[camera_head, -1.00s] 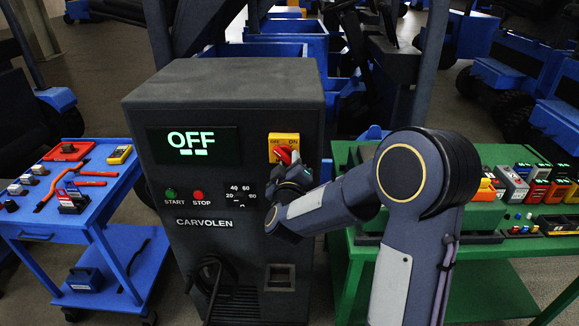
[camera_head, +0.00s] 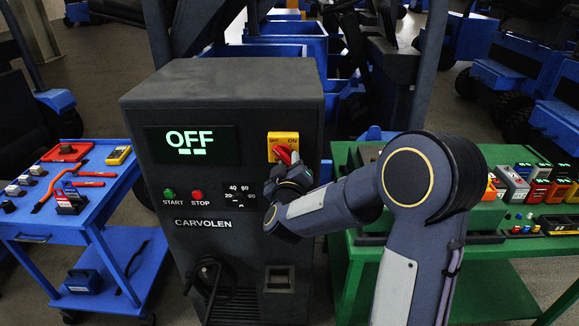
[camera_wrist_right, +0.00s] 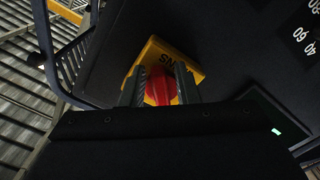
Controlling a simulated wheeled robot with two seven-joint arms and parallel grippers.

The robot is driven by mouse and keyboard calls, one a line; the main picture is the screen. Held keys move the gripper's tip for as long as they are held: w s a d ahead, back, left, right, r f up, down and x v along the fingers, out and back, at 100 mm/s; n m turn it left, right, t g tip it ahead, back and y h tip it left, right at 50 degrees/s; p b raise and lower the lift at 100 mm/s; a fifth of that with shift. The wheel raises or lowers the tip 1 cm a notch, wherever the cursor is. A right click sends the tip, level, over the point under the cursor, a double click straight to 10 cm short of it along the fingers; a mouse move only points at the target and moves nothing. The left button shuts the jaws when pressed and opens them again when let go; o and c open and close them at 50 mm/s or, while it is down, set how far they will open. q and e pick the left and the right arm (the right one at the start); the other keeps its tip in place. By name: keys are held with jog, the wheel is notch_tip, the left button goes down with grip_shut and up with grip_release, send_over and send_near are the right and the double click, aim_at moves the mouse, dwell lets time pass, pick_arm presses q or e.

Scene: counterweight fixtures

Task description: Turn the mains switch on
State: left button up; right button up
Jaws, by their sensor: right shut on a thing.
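The mains switch is a red rotary handle (camera_head: 281,154) on a yellow plate (camera_head: 283,139) marked OFF and ON, at the upper right of the dark CARVOLEN cabinet's front (camera_head: 227,250). The display (camera_head: 190,142) reads OFF. My right gripper (camera_head: 287,166) is at the handle, partly covering it. In the right wrist view the two fingers of my right gripper (camera_wrist_right: 160,88) are closed on either side of the red handle (camera_wrist_right: 161,85), with the yellow plate (camera_wrist_right: 151,53) behind. In the head view the handle lies tilted, its angle partly hidden. My left gripper is out of view.
START (camera_head: 169,194) and STOP (camera_head: 197,196) buttons and a dial (camera_head: 240,194) sit below on the cabinet. A blue cart (camera_head: 110,190) with tools stands left. A green bench (camera_head: 345,240) with several devices stands right, behind my right arm.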

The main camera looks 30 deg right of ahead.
jog(key=shift+w+a+m+b, duration=0.2)
jog(key=shift+a+m+b, duration=0.05)
jog(key=shift+m+b, duration=0.85)
jog(key=shift+r+m, duration=0.1)
jog(key=shift+m, duration=0.2)
jog(key=shift+r, duration=0.1)
